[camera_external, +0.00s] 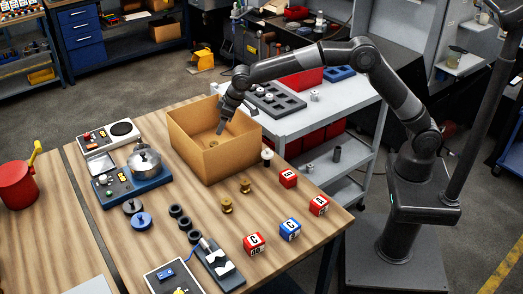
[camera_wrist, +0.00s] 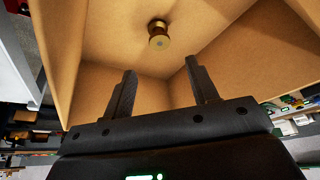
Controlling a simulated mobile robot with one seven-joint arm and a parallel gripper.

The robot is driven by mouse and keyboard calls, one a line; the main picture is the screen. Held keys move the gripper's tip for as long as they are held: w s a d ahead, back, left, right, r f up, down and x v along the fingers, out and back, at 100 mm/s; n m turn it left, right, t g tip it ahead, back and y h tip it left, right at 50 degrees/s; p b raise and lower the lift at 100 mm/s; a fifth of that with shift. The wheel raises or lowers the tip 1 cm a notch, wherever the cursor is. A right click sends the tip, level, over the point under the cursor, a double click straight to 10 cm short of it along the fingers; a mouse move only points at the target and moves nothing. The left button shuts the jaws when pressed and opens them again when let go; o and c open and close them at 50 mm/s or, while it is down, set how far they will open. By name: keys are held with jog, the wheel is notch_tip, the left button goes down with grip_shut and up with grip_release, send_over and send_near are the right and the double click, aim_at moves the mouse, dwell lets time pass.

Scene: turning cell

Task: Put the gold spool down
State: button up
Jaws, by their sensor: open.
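A gold spool (camera_wrist: 158,36) rests on the floor of an open cardboard box (camera_external: 192,137). In the outside view the spool (camera_external: 213,143) shows small inside the box, just below my gripper. My gripper (camera_external: 221,128) reaches down into the box from above. In the wrist view its two dark fingers (camera_wrist: 161,88) stand wide apart with nothing between them, and the spool lies beyond the fingertips, apart from them. Two more gold spools, one (camera_external: 245,186) behind the other (camera_external: 227,205), stand on the wooden table in front of the box.
Lettered cubes (camera_external: 290,229) stand on the table's right part. Black rings (camera_external: 180,217), a blue knob-like part (camera_external: 141,221) and a pot (camera_external: 145,160) on a blue base are left of them. A grey cart (camera_external: 300,118) with a dark tray stands behind the box. The box walls surround my gripper.

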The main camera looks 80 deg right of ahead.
jog(key=s+d+r, duration=0.2)
jog(key=s+r, duration=0.6)
jog(key=s, duration=0.4)
jog(key=s+d+r, duration=0.3)
jog(key=s+r, duration=0.4)
jog(key=s, duration=0.5)
jog(key=s+d+f, duration=0.1)
jog(key=s+f, duration=0.1)
jog(key=s, duration=1.1)
jog(key=s+d+f+t, duration=0.1)
jog(key=s+f, duration=0.2)
jog(key=s, duration=1.1)
jog(key=shift+s+d+f, duration=0.2)
jog(key=shift+s+d, duration=0.05)
jog(key=shift+d, duration=0.15)
jog(key=shift+o, duration=0.6)
jog(key=shift+w+r, duration=0.1)
